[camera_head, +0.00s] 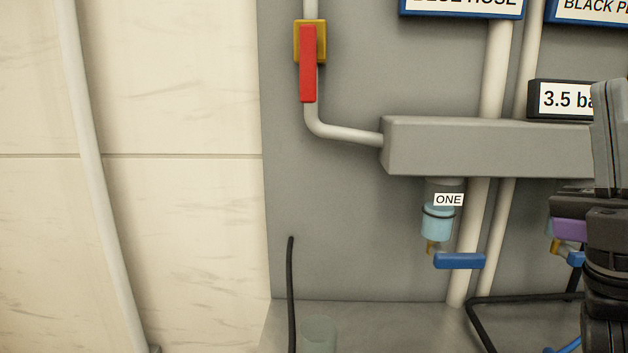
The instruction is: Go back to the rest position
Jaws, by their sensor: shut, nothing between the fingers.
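Part of my dark arm and gripper (611,140) shows at the right edge, cut off by the frame. It stands upright in front of the right end of the grey manifold box (480,146). My gripper is shut, with nothing seen held in it. A purple piece (570,229) shows beside the dark links; I cannot tell what it belongs to.
A red lever valve (308,62) is on the upper pipe. A filter bowl labelled ONE (437,219) hangs under the box, with a blue handle (459,261) below. A black hose (291,295) stands at lower left. The pale wall (180,230) on the left has a pipe (93,160).

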